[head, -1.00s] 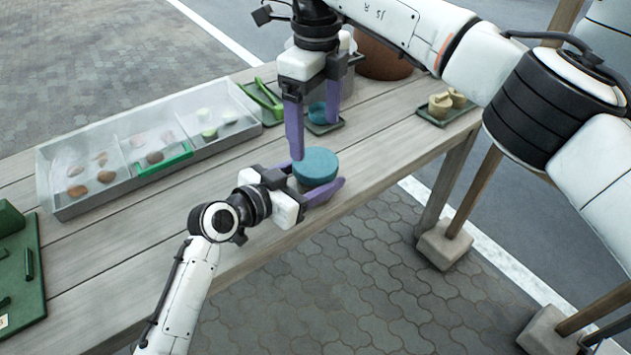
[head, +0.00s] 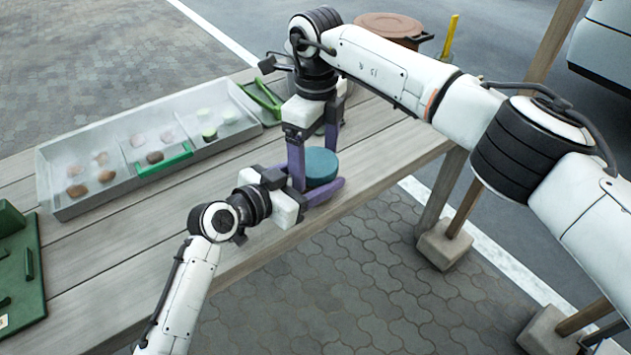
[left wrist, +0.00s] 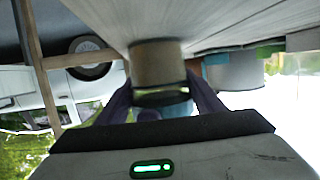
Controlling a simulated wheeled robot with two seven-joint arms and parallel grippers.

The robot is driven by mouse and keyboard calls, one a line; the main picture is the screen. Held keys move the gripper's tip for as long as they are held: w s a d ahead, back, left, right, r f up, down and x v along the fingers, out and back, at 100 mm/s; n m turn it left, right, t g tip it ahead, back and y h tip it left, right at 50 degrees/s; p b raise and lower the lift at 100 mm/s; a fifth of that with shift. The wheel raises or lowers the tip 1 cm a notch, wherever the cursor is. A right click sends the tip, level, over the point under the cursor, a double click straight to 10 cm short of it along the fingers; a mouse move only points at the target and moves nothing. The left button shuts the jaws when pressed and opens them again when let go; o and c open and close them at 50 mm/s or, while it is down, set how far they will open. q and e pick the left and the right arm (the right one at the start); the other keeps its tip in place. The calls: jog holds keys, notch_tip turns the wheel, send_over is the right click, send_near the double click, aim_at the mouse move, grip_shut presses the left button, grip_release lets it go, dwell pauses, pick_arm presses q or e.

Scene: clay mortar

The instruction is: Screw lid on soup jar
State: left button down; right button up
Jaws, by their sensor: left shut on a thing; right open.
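A round teal lid (head: 320,166) sits at the top of the soup jar near the table's front edge. My left gripper (head: 318,192) is shut around the jar from the left; the jar's side is mostly hidden in the head view. In the left wrist view the tan jar (left wrist: 157,65) stands between the purple fingers, with a dark band and some teal at its end. My right gripper (head: 315,150) is open and points down at the lid from above, one finger at its left edge and one behind. Whether the lid is fully seated cannot be told.
A clear compartment tray (head: 70,205) with several food pieces and a green handle lies left on the wooden table (head: 175,225). A green board (head: 30,290) is at the far left. A brown lidded pot (head: 390,25) stands at the back. The table's front edge is close to the jar.

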jog(key=shift+f, duration=0.15)
jog(key=c, duration=1.1)
jog(key=shift+m, duration=0.9)
jog(key=shift+c, duration=0.2)
jog(key=o, duration=1.3)
jog(key=shift+c, duration=0.2)
notch_tip(320, 180, up, 12)
pick_arm(q)
jog(key=shift+c, duration=2)
grip_release()
